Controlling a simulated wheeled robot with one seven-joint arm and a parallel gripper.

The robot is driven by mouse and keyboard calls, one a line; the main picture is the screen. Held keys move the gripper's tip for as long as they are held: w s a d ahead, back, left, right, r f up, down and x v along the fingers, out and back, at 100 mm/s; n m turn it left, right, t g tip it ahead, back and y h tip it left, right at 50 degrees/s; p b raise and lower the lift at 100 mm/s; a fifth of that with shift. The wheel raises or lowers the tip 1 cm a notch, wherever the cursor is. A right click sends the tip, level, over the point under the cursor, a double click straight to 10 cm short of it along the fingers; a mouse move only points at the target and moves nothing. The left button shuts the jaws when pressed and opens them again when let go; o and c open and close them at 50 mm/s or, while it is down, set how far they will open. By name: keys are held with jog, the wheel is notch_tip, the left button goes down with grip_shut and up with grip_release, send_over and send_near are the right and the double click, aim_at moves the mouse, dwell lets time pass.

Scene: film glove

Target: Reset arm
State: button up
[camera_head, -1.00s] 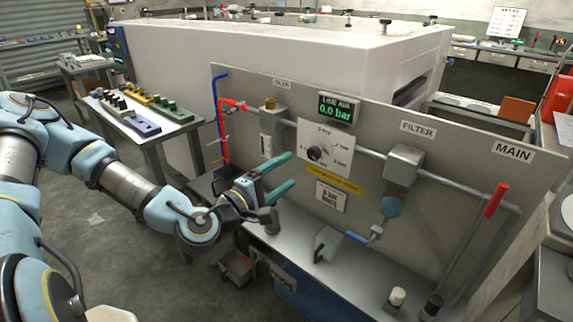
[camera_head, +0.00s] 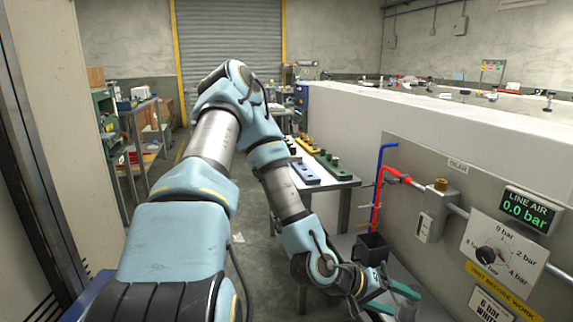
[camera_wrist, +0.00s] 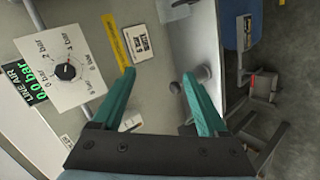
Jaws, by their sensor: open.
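My gripper (camera_wrist: 158,85) shows in the wrist view with its two teal fingers spread apart and nothing between them. In the head view my gripper (camera_head: 395,300) is at the lower middle, in front of the grey panel (camera_head: 405,165). My arm is bent, reaching up from the lower left and down towards the panel. The dial (camera_head: 497,255) is at the right of the head view, and the dial (camera_wrist: 68,72) also shows at the left of the wrist view. The LINE AIR display (camera_head: 527,210) reads 0.0 bar.
A blue and red pipe (camera_head: 378,190) runs at the panel's left edge, above a dark open box (camera_head: 371,248). A side table (camera_head: 335,178) with coloured blocks stands behind my arm. Shelves (camera_head: 140,135) stand at the far left. Some floor is free left of the side table.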

jog(key=w+a+r+m+t+y, duration=0.1)
jog(key=w+a+y, duration=0.3)
jog(key=a, duration=0.6)
jog(key=w+a+r+m+y, duration=0.1)
jog(key=w+a+y, duration=0.3)
jog(key=a, duration=0.5)
jog(key=s+a+r+n+y, duration=0.2)
jog(key=a+r+y, duration=0.1)
jog(key=a+r, duration=0.9)
jog(key=shift+s+r+n+g, duration=0.2)
jog(key=shift+s+n+g, duration=0.1)
